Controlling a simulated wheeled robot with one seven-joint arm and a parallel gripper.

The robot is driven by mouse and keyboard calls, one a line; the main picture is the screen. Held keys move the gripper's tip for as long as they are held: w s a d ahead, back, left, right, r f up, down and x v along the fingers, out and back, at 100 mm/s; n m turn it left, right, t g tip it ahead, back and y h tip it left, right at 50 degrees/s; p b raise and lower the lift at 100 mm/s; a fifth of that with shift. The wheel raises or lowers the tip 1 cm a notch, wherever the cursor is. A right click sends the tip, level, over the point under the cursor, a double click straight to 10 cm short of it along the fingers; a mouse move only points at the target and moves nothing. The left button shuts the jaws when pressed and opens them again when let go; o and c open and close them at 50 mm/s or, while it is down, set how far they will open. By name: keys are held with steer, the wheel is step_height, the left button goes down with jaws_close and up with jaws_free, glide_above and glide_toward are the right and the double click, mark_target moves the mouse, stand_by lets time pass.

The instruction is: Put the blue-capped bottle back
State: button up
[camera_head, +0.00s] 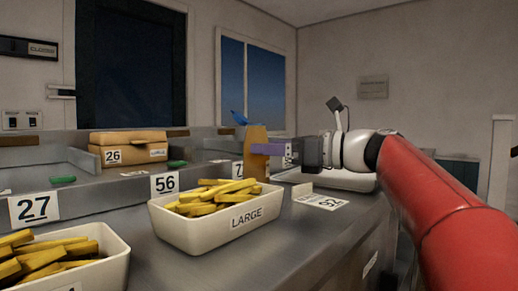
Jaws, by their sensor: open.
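The bottle (257,135) has an orange-yellow body and a blue spout-like cap (239,118). It stands upright behind the right end of the large fries tray, which may hide its foot. My gripper (264,148) reaches in from the right at the height of the bottle's upper body. A purple finger crosses in front of the bottle; the other finger is not clearly visible. The jaws are open, and I cannot tell whether a finger touches the bottle.
A white tray of fries marked LARGE (210,233) stands in front on the steel counter. Another fries tray (113,262) is at the lower left. A box numbered 26 (150,139) sits on the back ledge. Number cards 27 (34,208) and 56 (164,184) stand along it.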

steer(key=v, duration=0.8)
